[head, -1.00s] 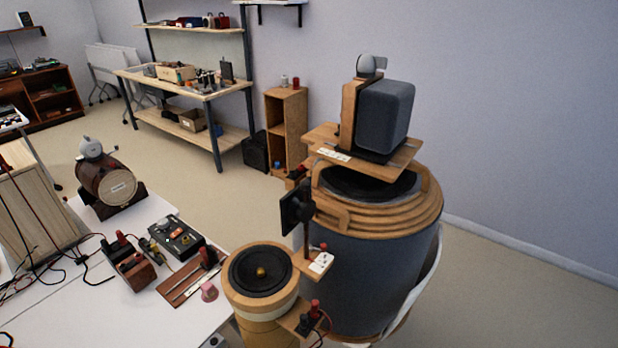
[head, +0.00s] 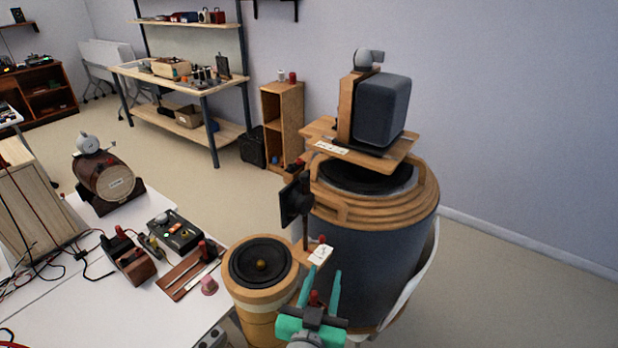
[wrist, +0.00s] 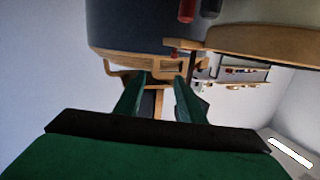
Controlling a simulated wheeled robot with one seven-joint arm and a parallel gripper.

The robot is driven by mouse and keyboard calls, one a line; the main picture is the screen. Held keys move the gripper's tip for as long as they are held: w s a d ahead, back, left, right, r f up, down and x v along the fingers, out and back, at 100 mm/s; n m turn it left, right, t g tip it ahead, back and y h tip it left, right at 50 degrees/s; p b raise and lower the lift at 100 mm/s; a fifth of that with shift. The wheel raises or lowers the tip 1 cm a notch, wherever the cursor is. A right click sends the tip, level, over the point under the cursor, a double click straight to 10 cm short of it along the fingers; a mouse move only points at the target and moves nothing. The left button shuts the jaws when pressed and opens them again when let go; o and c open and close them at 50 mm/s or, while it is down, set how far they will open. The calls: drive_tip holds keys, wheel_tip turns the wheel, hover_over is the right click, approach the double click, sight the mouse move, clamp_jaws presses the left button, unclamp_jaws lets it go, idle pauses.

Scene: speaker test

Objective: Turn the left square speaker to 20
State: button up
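A dark grey box-shaped speaker (head: 382,110) stands in a wooden bracket with a grey knob-like part (head: 366,60) on top. A small black square panel (head: 296,199) stands on a thin post left of the big drum. I cannot tell which thing is the left square speaker, and no number or scale is readable. My gripper (head: 322,272) is at the bottom of the head view, in front of the big drum, with its green fingers apart and empty. The wrist view also shows the open fingers (wrist: 161,78), with nothing between them.
The large grey drum (head: 365,260) with wooden rings stands close beyond my gripper. A smaller round speaker (head: 261,263) is to its left. A white table (head: 75,300) with devices and cables fills the lower left. Open floor (head: 500,300) lies right.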

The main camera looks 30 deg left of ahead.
drive_tip(key=w+a+r, duration=0.2)
drive_tip(key=a+r, duration=0.3)
drive_tip(key=r, duration=0.5)
drive_tip(key=t, duration=0.1)
approach(303, 174)
drive_tip(key=w+f, duration=0.1)
drive_tip(key=shift+n, duration=0.3)
drive_tip(key=x, duration=0.5)
drive_tip(key=d+x, duration=0.1)
drive_tip(key=x, duration=0.1)
drive_tip(key=shift+w+r, duration=0.1)
drive_tip(key=shift+w, duration=0.2)
drive_tip(key=shift+y, duration=0.4)
drive_tip(key=w+a, duration=0.2)
drive_tip(key=w, duration=0.1)
drive_tip(key=shift+w+a, duration=0.35)
drive_tip(key=shift+a, duration=0.05)
drive_tip(key=shift+w, duration=0.75)
drive_tip(key=shift+d, duration=0.1)
clamp_jaws()
drive_tip(key=shift+w+d, duration=0.1)
